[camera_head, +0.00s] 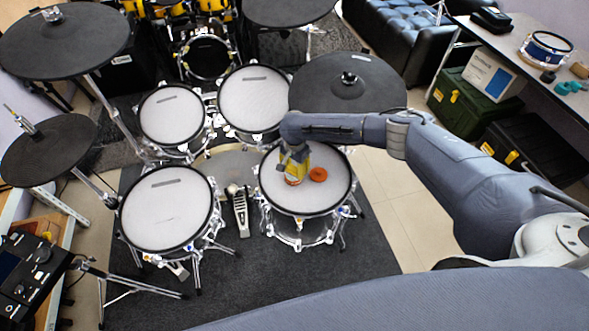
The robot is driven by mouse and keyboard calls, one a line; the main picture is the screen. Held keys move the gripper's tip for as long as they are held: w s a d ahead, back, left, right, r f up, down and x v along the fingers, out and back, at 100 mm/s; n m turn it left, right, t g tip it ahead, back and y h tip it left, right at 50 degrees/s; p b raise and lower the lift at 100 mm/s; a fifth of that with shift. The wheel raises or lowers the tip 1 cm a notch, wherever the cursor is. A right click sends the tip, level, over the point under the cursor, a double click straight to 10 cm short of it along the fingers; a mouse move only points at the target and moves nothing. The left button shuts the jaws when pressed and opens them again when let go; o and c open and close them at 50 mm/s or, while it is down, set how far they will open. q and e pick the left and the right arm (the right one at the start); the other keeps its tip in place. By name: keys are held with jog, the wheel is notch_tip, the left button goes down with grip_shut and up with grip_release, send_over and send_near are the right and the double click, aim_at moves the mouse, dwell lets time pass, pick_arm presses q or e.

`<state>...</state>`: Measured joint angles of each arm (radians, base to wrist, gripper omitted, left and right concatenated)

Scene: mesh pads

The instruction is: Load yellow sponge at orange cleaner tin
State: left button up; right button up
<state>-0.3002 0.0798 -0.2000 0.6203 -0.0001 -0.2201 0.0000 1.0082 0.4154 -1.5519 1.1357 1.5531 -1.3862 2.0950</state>
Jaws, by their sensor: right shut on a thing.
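My right gripper (293,177) points down over the right front drum pad and is shut on the yellow sponge (295,171). The fingers hide part of the sponge, and an orange and white patch shows at its lower end. I cannot tell whether the sponge touches the pad. The orange cleaner tin (318,174) is a small round disc lying flat on the same pad, just right of the gripper, with a small gap in the picture. My left gripper is not in view.
The right front drum pad (306,204) is otherwise bare. Other pads (167,208) and a black cymbal pad (347,82) stand around it. A side table (513,62) at the far right holds a small blue drum (545,48).

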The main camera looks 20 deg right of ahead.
aim_at(294, 167)
jog(key=shift+r, duration=3.5)
